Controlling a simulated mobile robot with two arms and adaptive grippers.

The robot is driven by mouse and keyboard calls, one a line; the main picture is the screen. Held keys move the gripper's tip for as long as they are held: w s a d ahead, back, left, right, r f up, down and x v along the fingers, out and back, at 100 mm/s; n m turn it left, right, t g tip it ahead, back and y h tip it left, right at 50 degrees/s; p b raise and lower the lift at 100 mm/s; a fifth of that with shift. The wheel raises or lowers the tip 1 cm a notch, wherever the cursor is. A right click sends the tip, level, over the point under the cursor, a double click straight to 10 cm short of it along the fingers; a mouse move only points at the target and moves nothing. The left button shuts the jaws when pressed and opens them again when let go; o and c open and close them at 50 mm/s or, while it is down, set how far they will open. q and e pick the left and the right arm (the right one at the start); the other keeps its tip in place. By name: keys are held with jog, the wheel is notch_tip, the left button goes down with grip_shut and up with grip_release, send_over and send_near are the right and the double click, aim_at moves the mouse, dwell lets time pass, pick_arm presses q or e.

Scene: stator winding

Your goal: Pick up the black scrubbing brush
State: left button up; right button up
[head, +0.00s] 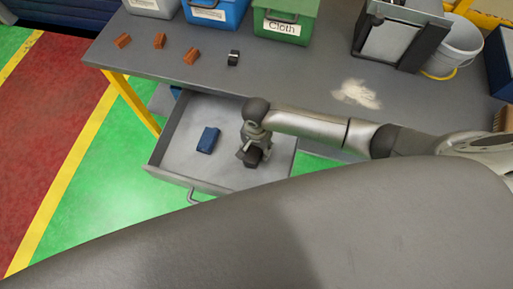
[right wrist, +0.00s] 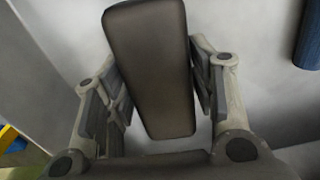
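The black scrubbing brush (right wrist: 152,70) is a dark block between the two finger pads of my right gripper (right wrist: 158,82) in the right wrist view. The pads lie close against both its long sides, so the gripper looks shut on it. In the head view the right gripper (head: 253,150) reaches down into the open drawer (head: 178,148), with the black brush (head: 252,160) at its fingertips. Whether the brush touches the drawer floor cannot be told. My left gripper is not in view.
A blue block (head: 208,140) lies in the drawer, left of the gripper. On the table (head: 300,93) are several brown blocks (head: 190,56), a small black-and-white item (head: 233,58), a green "Cloth" bin (head: 284,24), a blue bin (head: 216,14) and a pale powder patch (head: 357,94).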

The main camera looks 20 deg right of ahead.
aim_at(259, 151)
jog(key=c, duration=0.6)
jog(key=shift+r, duration=0.1)
jog(key=shift+r, duration=0.45)
jog(key=s+r, duration=0.1)
jog(key=r, duration=0.1)
jog(key=s+r, duration=0.2)
jog(key=r, duration=0.1)
jog(key=s+r, duration=0.1)
jog(key=r, duration=0.1)
jog(key=shift+s+a+r, duration=0.15)
jog(key=shift+s+a, duration=0.05)
jog(key=shift+a, duration=0.2)
jog(key=s+r, duration=0.1)
jog(key=s, duration=0.2)
jog(key=s+a+r, duration=0.1)
jog(key=s+r, duration=0.1)
jog(key=s, duration=0.1)
jog(key=s+r+b, duration=0.1)
jog(key=s, duration=0.2)
jog(key=shift+s+a+r, duration=0.15)
jog(key=shift+s+r, duration=0.1)
jog(key=shift+r, duration=0.05)
